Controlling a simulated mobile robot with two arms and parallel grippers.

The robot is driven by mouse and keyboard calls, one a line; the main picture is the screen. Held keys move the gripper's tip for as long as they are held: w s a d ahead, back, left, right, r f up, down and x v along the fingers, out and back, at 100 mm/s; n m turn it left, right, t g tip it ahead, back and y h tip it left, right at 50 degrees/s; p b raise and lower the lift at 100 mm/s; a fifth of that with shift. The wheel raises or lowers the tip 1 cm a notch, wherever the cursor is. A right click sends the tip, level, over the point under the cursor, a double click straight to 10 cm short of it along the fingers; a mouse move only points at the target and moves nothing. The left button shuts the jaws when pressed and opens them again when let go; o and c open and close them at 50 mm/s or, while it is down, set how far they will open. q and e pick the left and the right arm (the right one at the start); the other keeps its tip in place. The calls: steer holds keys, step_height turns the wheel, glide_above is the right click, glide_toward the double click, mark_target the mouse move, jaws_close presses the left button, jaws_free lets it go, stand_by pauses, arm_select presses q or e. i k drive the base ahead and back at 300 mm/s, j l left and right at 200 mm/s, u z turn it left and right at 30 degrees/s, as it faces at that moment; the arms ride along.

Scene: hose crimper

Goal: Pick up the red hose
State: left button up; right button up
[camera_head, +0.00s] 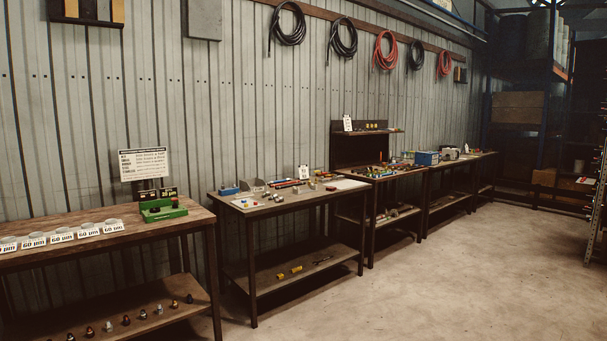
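Two coiled red hoses hang from a rail high on the corrugated wall. The nearer red hose (376,53) hangs between black coils, and a smaller-looking red hose (440,64) hangs farther right. On the second table, a thin red and dark strip (286,184) lies near the back; I cannot tell whether it is a hose. Neither of my grippers is in view.
Black hose coils (271,24) hang on the same rail. A row of tables runs along the wall, with the nearest table (150,232) at left and the second table (262,208) beside it. The concrete floor (450,285) at right is clear. Shelving stands at far right.

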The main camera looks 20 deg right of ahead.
mark_target(278, 185)
steer(key=i+l+z, duration=0.15)
steer(key=i+z, duration=0.15)
steer(key=i, duration=0.2)
steer(key=i+z, duration=0.35)
steer(key=i, duration=2.55)
steer(key=i+u, duration=0.1)
steer(key=i, duration=0.55)
steer(key=i+l+u, duration=0.1)
steer(key=i, duration=0.55)
steer(key=i+l+u, duration=0.15)
steer(key=i, duration=0.5)
